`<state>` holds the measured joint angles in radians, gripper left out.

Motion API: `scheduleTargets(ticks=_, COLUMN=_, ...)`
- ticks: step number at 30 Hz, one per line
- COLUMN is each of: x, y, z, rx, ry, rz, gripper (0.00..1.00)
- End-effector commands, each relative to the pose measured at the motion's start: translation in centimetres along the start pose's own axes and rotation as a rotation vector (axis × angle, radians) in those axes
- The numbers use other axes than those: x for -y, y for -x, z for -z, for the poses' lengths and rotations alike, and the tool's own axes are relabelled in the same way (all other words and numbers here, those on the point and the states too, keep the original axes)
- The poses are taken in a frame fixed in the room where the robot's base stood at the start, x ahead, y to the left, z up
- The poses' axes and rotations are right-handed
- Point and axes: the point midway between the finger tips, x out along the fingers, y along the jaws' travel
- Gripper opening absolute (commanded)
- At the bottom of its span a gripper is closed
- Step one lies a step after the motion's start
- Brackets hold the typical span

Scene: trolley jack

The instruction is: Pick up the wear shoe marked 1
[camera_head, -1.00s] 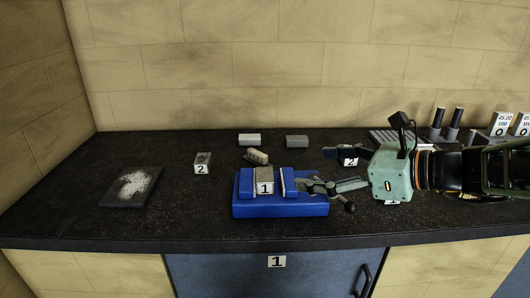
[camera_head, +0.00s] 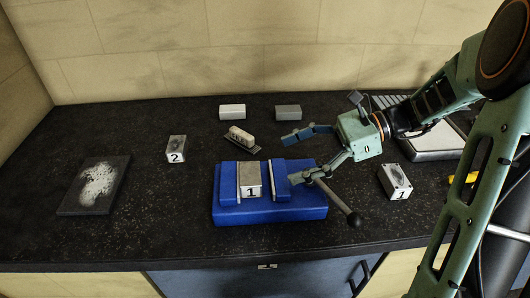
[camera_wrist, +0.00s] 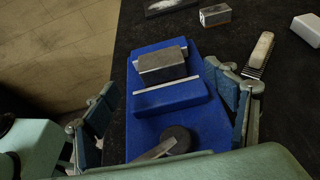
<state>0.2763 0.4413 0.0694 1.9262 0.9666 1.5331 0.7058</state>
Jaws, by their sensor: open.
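A grey block marked 1 (camera_head: 250,179) sits between the jaws of a blue vise (camera_head: 270,213). In the wrist view the block (camera_wrist: 163,66) lies ahead of my fingers, in the vise (camera_wrist: 205,120). A second block marked 1 (camera_head: 396,182), light grey with a dark patch on top, stands on the bench right of the vise. I cannot tell which is the wear shoe. My gripper (camera_head: 294,158) is open and empty, its fingers spread above the vise's right side. In the wrist view the gripper (camera_wrist: 172,103) has one finger on each side of the vise.
A block marked 2 (camera_head: 176,149) and a dark speckled plate (camera_head: 95,186) are at left. A brush (camera_head: 241,138), a white block (camera_head: 232,111) and a grey block (camera_head: 288,113) lie behind the vise. The vise handle (camera_head: 340,207) sticks out right. A grey tray (camera_head: 436,140) is partly behind my arm.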

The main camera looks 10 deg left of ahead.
Motion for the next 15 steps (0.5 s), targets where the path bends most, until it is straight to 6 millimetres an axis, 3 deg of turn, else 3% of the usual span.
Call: scheduleTargets(ticks=15, x=-0.3, y=-5.8, z=-0.2, rx=0.02, ry=0.011, rz=-0.023, gripper=0.78)
